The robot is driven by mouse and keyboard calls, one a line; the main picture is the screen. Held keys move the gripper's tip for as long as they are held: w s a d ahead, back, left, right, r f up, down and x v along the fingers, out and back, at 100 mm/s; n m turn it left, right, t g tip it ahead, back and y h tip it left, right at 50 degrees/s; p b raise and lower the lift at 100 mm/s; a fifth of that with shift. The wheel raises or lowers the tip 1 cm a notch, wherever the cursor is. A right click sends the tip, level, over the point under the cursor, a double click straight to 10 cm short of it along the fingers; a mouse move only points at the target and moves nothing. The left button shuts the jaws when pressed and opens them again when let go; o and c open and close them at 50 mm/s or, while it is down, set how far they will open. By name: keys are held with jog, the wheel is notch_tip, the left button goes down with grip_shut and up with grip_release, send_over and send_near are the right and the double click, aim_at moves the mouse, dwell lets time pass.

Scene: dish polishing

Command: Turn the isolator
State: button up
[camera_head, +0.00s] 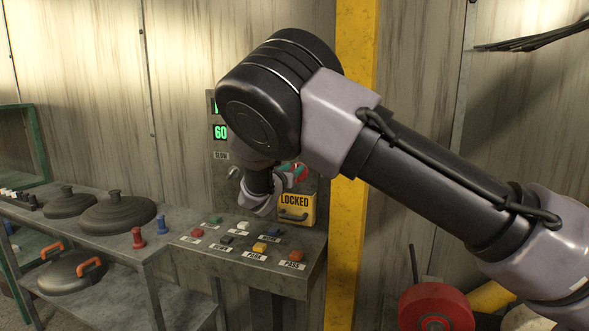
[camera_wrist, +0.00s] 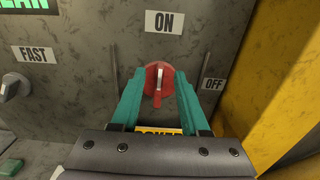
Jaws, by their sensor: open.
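The isolator is a round red knob (camera_wrist: 159,82) on a grey panel, with a raised grip standing about upright. An ON label (camera_wrist: 163,22) is above it and an OFF label (camera_wrist: 213,84) is to its right. My gripper (camera_wrist: 157,76) is open. Its two teal fingers stand on the left and right of the knob; I cannot tell whether they touch it. In the head view, my arm hides most of the knob, and a bit of red shows near my gripper (camera_head: 293,171).
A yellow LOCKED tag (camera_head: 297,203) hangs below the knob. A sloped console (camera_head: 232,262) with several coloured buttons sits beneath. A FAST label (camera_wrist: 33,54) and grey dial (camera_wrist: 14,86) are left of the knob. A yellow post (camera_head: 350,220) stands to the right.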

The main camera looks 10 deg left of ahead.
jog(key=shift+w+d, duration=0.1)
jog(key=shift+w, duration=0.65)
grip_shut()
